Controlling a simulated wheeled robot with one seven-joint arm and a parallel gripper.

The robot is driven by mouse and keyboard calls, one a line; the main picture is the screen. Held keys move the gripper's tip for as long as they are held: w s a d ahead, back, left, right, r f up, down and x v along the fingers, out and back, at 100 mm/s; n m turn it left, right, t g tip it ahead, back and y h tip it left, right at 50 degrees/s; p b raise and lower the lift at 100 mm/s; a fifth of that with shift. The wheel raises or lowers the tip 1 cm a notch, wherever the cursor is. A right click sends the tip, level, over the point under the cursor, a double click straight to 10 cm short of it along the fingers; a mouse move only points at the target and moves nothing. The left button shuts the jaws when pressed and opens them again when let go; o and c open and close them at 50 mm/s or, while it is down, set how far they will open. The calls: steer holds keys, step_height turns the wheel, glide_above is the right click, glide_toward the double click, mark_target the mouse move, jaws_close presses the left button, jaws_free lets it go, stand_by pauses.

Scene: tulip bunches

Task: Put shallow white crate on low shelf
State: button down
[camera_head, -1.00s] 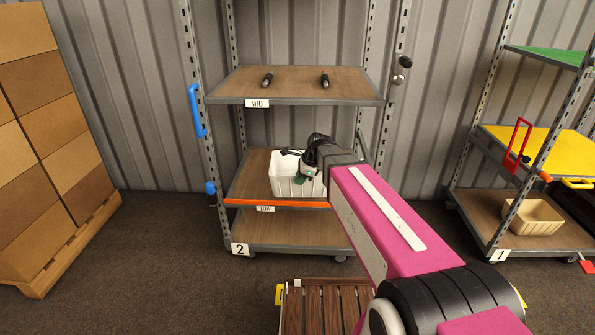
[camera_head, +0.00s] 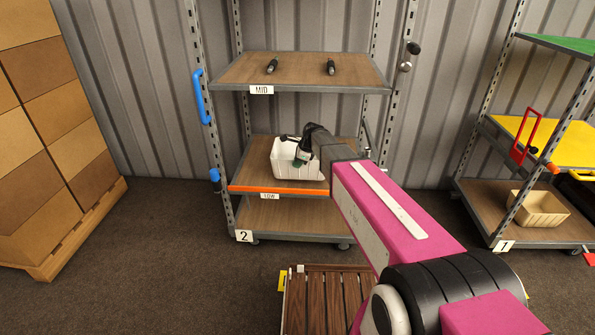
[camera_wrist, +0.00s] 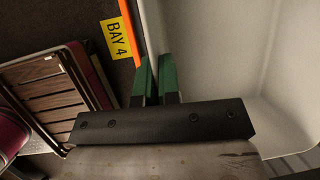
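The shallow white crate (camera_head: 290,168) is at the low shelf (camera_head: 252,178) of the rack marked 2, behind its orange front edge. It looks slightly turned or tilted; I cannot tell whether its base rests fully on the board. My gripper (camera_head: 304,147) reaches the crate from the right. In the wrist view, the green fingers of my gripper (camera_wrist: 154,76) are close together with the rim of the white crate (camera_wrist: 200,45) between them. My dark wrist hides part of the crate's right side.
The mid shelf (camera_head: 240,70) is above, bearing two dark handle-like items. A brown slatted platform (camera_head: 325,300) stands in front. Another rack at right holds a beige crate (camera_head: 541,209). Stacked boxes (camera_head: 40,120) stand at left. Grey floor is open between them.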

mark_target(298, 170)
steer(key=shift+f, duration=1.95)
steer(key=c, duration=1.3)
jaws_free()
steer(key=v, duration=1.2)
steer(key=s+d+f+n+h, duration=0.1)
steer(key=s+d+f+n, duration=0.2)
steer(key=s+d+n, duration=0.3)
steer(key=s+d+f+n+h, duration=0.2)
steer(key=s+d+n, duration=0.4)
steer(key=s, duration=0.4)
steer(key=s+d+f+n+g+h, duration=0.1)
steer(key=s+d+f+n, duration=0.3)
steer(key=s, duration=0.5)
steer(key=shift+d+f+n, duration=0.15)
steer(key=shift+d+n, duration=0.95)
steer(key=shift+d, duration=0.15)
